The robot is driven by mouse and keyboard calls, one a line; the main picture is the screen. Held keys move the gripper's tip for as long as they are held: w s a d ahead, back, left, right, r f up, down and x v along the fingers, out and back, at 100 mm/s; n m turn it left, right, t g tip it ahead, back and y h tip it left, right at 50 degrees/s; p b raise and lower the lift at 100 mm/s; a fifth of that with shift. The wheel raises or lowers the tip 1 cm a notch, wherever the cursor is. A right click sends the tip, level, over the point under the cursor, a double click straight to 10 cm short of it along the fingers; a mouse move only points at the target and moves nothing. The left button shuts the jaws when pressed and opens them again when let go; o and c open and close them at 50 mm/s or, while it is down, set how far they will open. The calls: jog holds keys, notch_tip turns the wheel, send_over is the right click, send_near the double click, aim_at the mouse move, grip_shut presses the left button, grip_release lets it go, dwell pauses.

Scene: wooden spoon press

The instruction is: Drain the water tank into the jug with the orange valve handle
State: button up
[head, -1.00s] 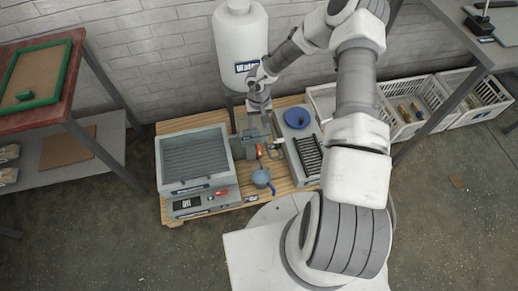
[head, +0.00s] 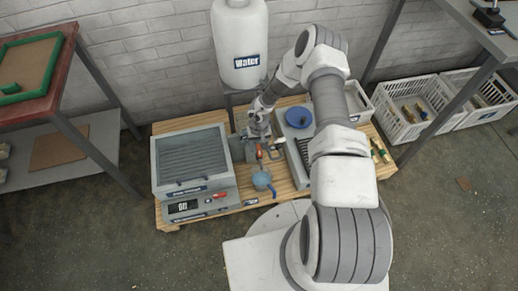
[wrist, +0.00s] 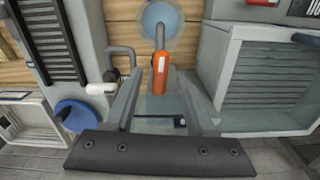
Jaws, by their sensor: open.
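The white water tank (head: 240,45) with a blue "Water" label stands at the back against the wall. The orange valve handle (head: 259,153) sits below and in front of it; it also shows in the wrist view (wrist: 158,77). The pale-blue round jug (head: 262,180) is just in front of the handle, and part of it shows at the top of the wrist view (wrist: 160,20). My gripper (head: 259,136) is low, just behind the handle. In the wrist view my open gripper (wrist: 161,84) has a finger on either side of the handle, with gaps; contact is not visible.
A grey box with a ribbed top (head: 193,160) stands left on the wooden pallet (head: 285,187). A unit with a blue round lid (head: 298,117) is close on the right. White crates (head: 407,110) stand farther right. A workbench (head: 35,75) is at left.

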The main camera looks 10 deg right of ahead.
jog(key=shift+f, duration=0.3)
grip_shut()
